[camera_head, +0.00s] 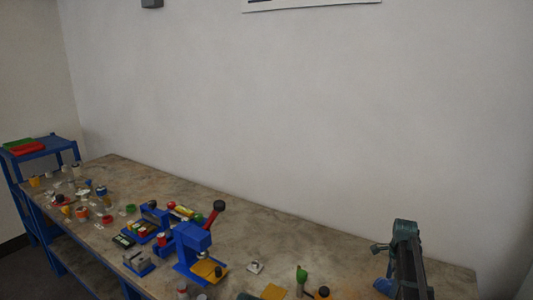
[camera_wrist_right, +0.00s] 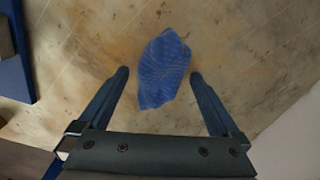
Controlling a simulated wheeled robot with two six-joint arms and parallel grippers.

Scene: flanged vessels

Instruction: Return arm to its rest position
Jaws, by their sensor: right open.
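My right gripper (camera_head: 381,248) is at the right end of the workbench in the head view, on my dark arm. In the right wrist view its two fingers (camera_wrist_right: 159,75) stand wide apart with nothing between them in their grip. A blue crumpled cloth-like piece (camera_wrist_right: 164,68) with a wavy pattern lies on the bench top beyond and between the fingertips. It appears apart from the fingers. A blue patch (camera_head: 384,287) beside my arm in the head view may be this same piece. My left gripper is not in view.
The long workbench (camera_head: 262,224) stands along a pale wall. A blue press-like device (camera_head: 190,240) and several small parts crowd its middle and left. A green-topped item (camera_head: 302,275) stands left of my right arm. A blue shelf (camera_head: 45,150) stands at far left.

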